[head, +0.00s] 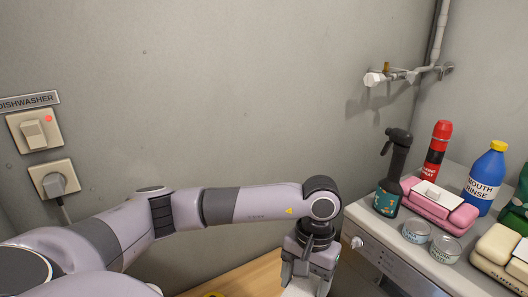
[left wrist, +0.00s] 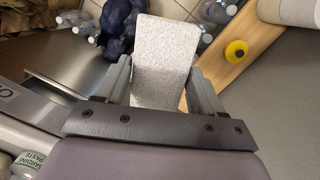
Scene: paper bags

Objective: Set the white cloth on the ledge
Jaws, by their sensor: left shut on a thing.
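My left gripper (head: 303,268) points down beside the counter in the head view. In the left wrist view its two fingers (left wrist: 160,84) are on either side of the white cloth (left wrist: 165,55), a pale, textured, folded block, and are shut on it. In the head view the cloth shows as a white patch (head: 300,288) at the bottom edge, mostly cut off. A wooden ledge (head: 243,279) runs along the wall there; in the left wrist view it is the wooden strip (left wrist: 225,76) right of the cloth. My right gripper is not in view.
A yellow round item (left wrist: 236,51) sits on the ledge. Clear bottles (left wrist: 218,10) and a dark blue bundle (left wrist: 117,22) lie below. The counter at right holds a spray bottle (head: 394,172), pink packs (head: 440,203), tins (head: 416,231) and a blue bottle (head: 484,180).

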